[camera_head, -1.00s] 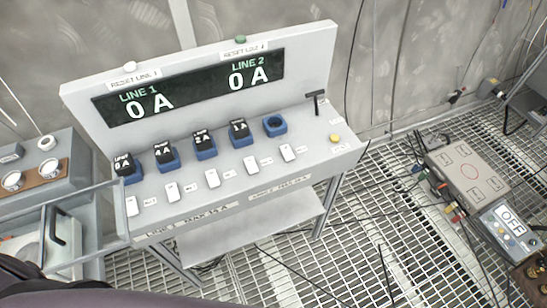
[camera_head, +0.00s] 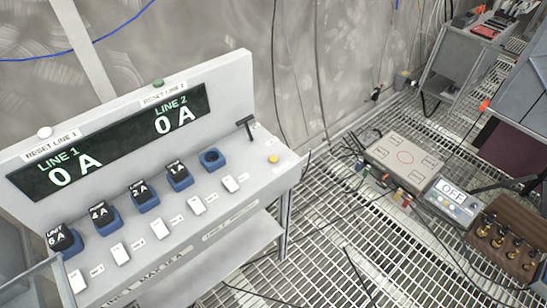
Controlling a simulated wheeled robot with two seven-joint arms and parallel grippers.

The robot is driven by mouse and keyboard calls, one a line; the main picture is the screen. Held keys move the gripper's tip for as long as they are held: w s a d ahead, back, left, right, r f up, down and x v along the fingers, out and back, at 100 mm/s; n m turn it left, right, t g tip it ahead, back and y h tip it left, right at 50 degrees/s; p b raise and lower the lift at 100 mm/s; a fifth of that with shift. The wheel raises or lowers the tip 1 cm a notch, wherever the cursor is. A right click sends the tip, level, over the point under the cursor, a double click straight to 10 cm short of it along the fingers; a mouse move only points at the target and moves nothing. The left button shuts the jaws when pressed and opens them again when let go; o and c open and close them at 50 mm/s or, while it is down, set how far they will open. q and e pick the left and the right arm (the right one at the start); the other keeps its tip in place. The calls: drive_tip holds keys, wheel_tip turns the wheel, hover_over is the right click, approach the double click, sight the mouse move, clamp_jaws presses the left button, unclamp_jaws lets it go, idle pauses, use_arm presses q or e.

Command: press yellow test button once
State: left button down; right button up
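A small round yellow button (camera_head: 273,158) sits on the right end of the sloping grey console (camera_head: 262,180), below a black T-shaped handle (camera_head: 246,125). Nothing covers it. The console's dark display (camera_head: 112,145) reads LINE 1 0 A and LINE 2 0 A. Neither my left nor my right gripper is in view.
Several blue sockets, most holding black labelled blocks (camera_head: 143,193), and white switches (camera_head: 197,205) line the console. On the right are a flat grey box (camera_head: 405,158), a device reading OFF (camera_head: 452,192) and a brown board with brass knobs (camera_head: 510,245). Cables cross the grated floor.

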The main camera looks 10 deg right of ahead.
clamp_jaws()
drive_tip(key=shift+d, duration=0.1)
idle(1.4)
